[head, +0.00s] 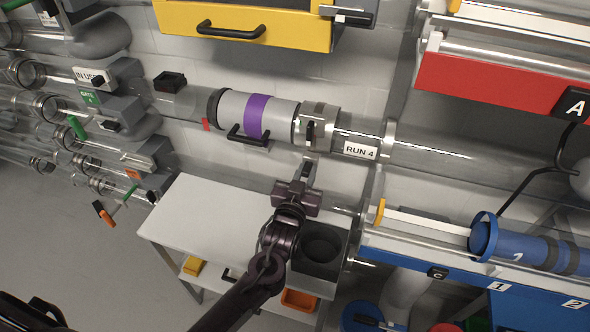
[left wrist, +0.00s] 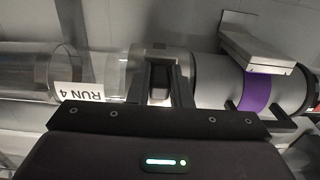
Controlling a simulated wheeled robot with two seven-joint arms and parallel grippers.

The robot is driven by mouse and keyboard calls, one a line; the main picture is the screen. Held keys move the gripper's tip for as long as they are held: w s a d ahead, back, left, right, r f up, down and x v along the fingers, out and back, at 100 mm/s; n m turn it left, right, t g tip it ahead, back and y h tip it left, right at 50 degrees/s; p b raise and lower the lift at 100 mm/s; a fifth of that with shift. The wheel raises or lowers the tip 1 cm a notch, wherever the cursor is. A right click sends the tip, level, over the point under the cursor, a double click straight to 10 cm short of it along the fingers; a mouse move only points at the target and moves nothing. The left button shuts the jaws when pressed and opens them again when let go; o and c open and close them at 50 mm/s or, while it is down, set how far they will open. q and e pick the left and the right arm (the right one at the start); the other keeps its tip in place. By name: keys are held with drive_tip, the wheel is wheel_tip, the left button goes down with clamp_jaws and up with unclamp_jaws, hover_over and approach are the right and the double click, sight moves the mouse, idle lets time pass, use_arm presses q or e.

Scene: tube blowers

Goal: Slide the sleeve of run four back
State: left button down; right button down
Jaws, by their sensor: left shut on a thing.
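The clear tube of run four crosses the head view, with its RUN 4 label (head: 360,150) right of the grey metal sleeve (head: 322,112). The sleeve sits around the line, close against the right end of a grey canister (head: 230,108) with a purple band and black handle. My left gripper (head: 308,165) is at the sleeve's front, shut on its dark grip. In the left wrist view, the two fingers stand either side of the sleeve's grip (left wrist: 158,82); the canister's purple band (left wrist: 256,92) is right, the RUN 4 label (left wrist: 82,92) left. My right gripper is not in view.
A yellow drawer front (head: 245,22) hangs above the canister. A white table (head: 205,222) and a dark box with a round hole (head: 322,262) lie below. A blue-edged rack (head: 440,268) with a blue canister stands right, a red panel (head: 490,85) above it. Several tubes crowd the left.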

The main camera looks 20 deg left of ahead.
use_arm(q)
drive_tip(key=shift+d, duration=0.25)
drive_tip(key=c, duration=1.7)
unclamp_jaws()
drive_tip(key=o, duration=0.4)
drive_tip(key=shift+d, duration=0.15)
drive_tip(key=shift+s+f, duration=0.1)
drive_tip(key=shift+s, duration=0.25)
drive_tip(key=s, duration=0.7)
drive_tip(key=shift+a, duration=0.2)
